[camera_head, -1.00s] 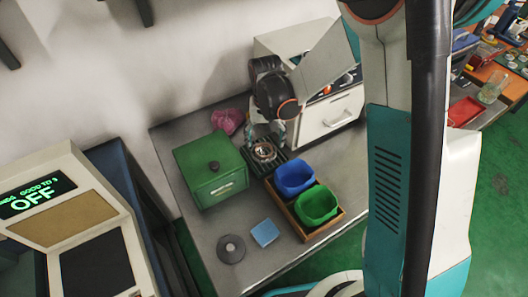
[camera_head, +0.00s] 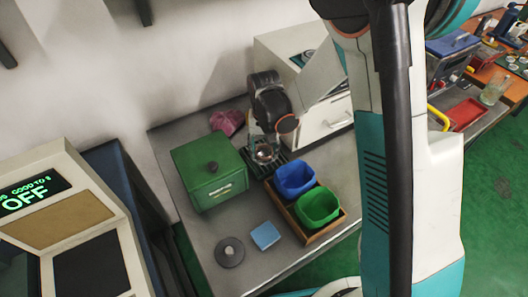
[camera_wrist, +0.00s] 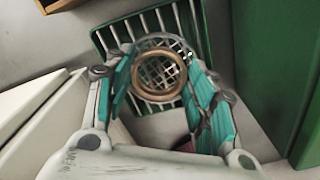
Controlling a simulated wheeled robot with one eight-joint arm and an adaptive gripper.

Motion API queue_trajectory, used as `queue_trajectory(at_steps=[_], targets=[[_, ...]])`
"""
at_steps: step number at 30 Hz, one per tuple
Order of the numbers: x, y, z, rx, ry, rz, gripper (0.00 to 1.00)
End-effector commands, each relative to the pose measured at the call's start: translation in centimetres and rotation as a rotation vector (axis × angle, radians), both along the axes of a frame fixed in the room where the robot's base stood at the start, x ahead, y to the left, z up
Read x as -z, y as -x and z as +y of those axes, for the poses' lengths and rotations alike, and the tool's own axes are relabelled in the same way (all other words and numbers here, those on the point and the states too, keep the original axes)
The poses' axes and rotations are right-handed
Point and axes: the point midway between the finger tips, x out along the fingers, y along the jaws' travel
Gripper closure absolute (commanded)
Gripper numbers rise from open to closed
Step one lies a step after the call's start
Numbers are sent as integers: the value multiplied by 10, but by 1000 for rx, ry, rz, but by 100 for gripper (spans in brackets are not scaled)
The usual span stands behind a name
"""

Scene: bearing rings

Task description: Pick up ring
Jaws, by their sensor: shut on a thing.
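A copper-coloured ring (camera_wrist: 184,75) lies between the two fingers of my gripper (camera_wrist: 160,76) in the wrist view. My gripper is shut on it, one finger on each side. A paler ring shape shows just under it. Behind it is a green slatted rack (camera_wrist: 104,40). In the head view my gripper (camera_head: 264,150) is over the dark rack (camera_head: 254,168), between the green box and the white cabinet. The ring is mostly hidden there, and I cannot tell whether it is clear of the rack.
A green box (camera_head: 190,160) stands close left of my gripper, a white cabinet (camera_head: 325,118) behind right. A wooden tray (camera_head: 284,214) with blue (camera_head: 294,194) and green (camera_head: 318,220) bins is in front. A blue block (camera_head: 265,235) and grey disc (camera_head: 230,262) lie nearer the table front.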

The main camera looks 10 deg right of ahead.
Motion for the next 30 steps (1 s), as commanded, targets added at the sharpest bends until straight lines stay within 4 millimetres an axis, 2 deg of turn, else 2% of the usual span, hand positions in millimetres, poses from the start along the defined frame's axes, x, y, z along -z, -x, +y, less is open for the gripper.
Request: queue_trajectory(at_steps=[8,14,20,30], targets=[[3,1,0,0,-1,1,72],[-9,1,0,0,-1,1,72],[-40,1,0,0,0,1,73],[-104,1,0,0,0,0,73]])
